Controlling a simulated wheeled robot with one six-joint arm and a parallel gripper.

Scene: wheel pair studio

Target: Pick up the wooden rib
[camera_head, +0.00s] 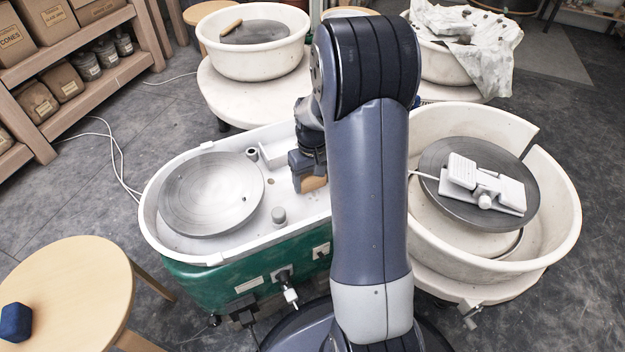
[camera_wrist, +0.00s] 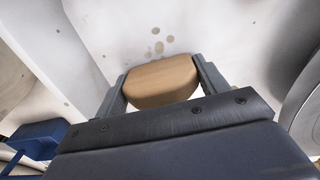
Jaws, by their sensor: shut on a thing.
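The wooden rib (camera_wrist: 162,82) is a tan, rounded flat piece between the two fingers of my gripper (camera_wrist: 160,85) in the wrist view. The fingers are shut on its two sides. In the head view my gripper (camera_head: 308,180) is over the right part of the white wheel tray, and a small part of the rib (camera_head: 313,183) shows below it. The arm hides the rest of that area. Whether the rib touches the tray floor, I cannot tell.
A grey wheel head (camera_head: 212,195) fills the tray's left side, with a small grey knob (camera_head: 279,215) beside it. A white pedal (camera_head: 482,188) lies on the right wheel. A round stool (camera_head: 75,290) with a blue block (camera_head: 15,322) stands at the lower left.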

